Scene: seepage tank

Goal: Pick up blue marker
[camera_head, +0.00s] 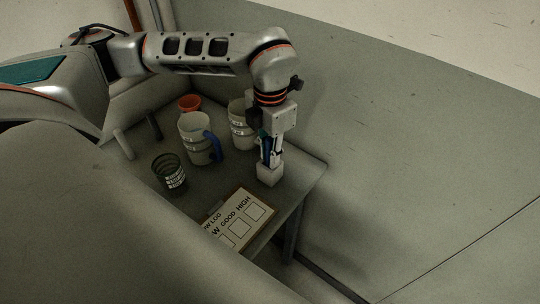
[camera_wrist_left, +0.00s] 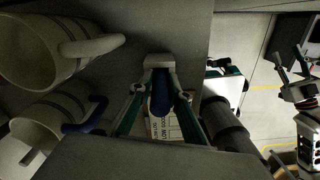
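The blue marker (camera_wrist_left: 161,98) shows dark blue between the fingers of my left gripper in the left wrist view. Its far end meets a small pale block (camera_wrist_left: 158,61), and I cannot tell how deep it sits there. In the head view the pale block (camera_head: 269,174) stands near the table's right corner. My left gripper (camera_head: 270,158) points down just above it, its fingers closed in on the marker from both sides. The fingers mostly hide the marker in the head view. My right gripper (camera_wrist_left: 291,66) shows only in the left wrist view, open and empty, far from the table.
On the table (camera_head: 300,181), a white jug with a blue handle (camera_head: 193,138), another white jug (camera_head: 238,128), a red-orange cup (camera_head: 189,103) and a dark striped cup (camera_head: 170,178) stand left of the gripper. A clipboard (camera_head: 235,222) lies in front.

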